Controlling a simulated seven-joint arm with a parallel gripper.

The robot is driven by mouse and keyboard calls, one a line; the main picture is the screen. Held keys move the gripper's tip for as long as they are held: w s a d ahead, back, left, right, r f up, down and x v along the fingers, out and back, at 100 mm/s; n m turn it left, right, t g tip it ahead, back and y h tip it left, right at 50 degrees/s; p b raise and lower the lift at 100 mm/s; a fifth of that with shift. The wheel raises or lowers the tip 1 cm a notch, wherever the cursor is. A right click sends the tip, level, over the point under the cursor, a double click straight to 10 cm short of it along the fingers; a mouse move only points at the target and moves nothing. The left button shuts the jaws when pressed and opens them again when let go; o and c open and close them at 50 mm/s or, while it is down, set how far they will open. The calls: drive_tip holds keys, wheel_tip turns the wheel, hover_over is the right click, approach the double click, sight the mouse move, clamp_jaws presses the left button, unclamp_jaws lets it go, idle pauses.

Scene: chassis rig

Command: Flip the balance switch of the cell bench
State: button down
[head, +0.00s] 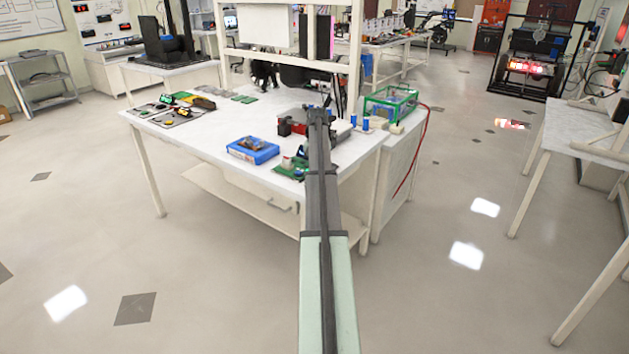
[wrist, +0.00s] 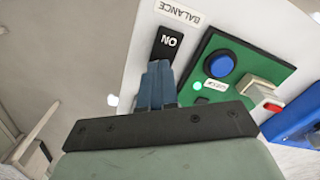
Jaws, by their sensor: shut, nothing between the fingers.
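In the wrist view the balance switch (wrist: 168,40) is a black rocker marked ON, on a white surface, with a BALANCE label (wrist: 179,13) that reads upside down. My gripper (wrist: 158,68) is shut and empty. Its blue-grey fingertips are at the lower edge of the switch and overlap it in the picture; I cannot tell whether they touch. The lower part of the switch is hidden behind the fingers. In the head view the white bench (head: 215,130) stands ahead, and my arm hides the switch and gripper.
A green board (wrist: 240,65) with a blue button (wrist: 222,66) and a red-ended part (wrist: 272,106) lies right of the fingers. A blue tray (head: 252,150) is beside that board. A green-framed clear box (head: 390,103) stands at the right. Open floor surrounds the bench front.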

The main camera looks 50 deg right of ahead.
drive_tip(key=shift+f, duration=0.7)
idle(0.5)
drive_tip(key=shift+r, duration=3.55)
